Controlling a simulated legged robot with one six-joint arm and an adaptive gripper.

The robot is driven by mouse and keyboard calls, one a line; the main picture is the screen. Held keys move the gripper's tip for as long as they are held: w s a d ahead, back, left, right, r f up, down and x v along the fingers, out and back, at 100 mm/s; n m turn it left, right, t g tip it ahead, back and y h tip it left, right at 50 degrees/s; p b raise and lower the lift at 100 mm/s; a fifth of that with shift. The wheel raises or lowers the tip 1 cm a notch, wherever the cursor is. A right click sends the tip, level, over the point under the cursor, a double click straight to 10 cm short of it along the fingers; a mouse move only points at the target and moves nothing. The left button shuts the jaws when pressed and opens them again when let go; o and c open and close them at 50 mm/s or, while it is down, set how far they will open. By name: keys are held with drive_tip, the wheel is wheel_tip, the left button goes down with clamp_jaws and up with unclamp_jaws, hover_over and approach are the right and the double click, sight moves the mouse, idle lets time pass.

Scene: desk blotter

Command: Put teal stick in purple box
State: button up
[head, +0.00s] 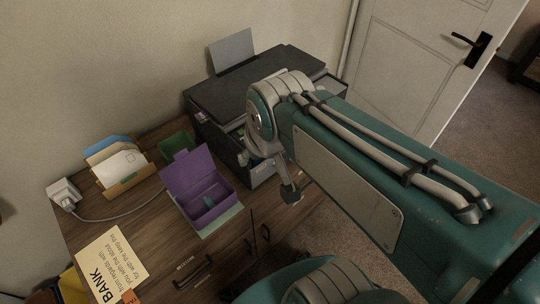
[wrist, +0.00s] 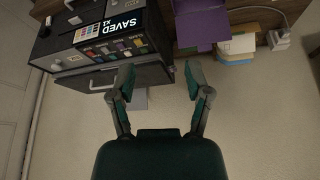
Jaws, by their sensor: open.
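The purple box (head: 232,195) stands on the desk with its lid (head: 190,169) raised; part of it shows at the top of the wrist view (wrist: 198,22). A small teal piece, apparently the teal stick (head: 207,202), lies inside the box; its far end is hard to make out. My gripper (wrist: 161,82) is open, with nothing between its fingers. In the head view my gripper (head: 290,192) hangs to the right of the box, apart from it, in front of the printer. The teal stick cannot be made out in the wrist view.
A dark printer (head: 250,92) stands behind and right of the box. A dark green container (head: 177,146), a letter holder (head: 128,182) with papers and a white plug (head: 64,192) with a cable lie behind and left. A BANK sheet (head: 112,262) lies front left.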

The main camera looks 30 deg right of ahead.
drive_tip(key=s, duration=0.2)
drive_tip(key=s+d+r, duration=0.1)
drive_tip(key=shift+s+t, duration=0.35)
drive_tip(key=shift+t, duration=0.05)
drive_tip(key=shift+c, duration=0.4)
idle(0.6)
